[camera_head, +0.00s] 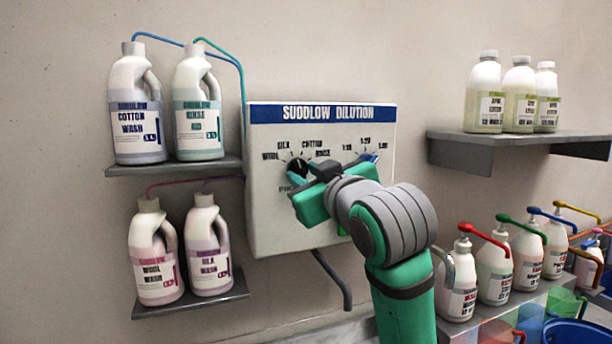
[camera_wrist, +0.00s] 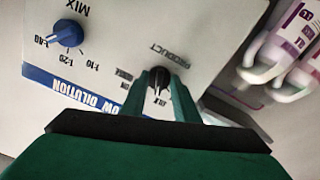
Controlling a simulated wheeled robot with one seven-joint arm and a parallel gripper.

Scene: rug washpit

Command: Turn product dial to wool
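The product dial (camera_head: 298,165) is a small black round knob on the left of the white SUDDLOW DILUTION box (camera_head: 265,222). WOOL is printed to its left, SILK upper left, COTTON upper right and RINSE right. My gripper (camera_head: 302,178) is at this dial and partly covers it.
A blue mix dial (camera_head: 369,158) sits on the right of the box, partly behind my wrist. Bottles stand on two left shelves (camera_head: 190,302), a right shelf (camera_head: 470,143) and a lower right ledge. Tubes run beside the box. A bent dark pipe (camera_head: 335,280) hangs below.

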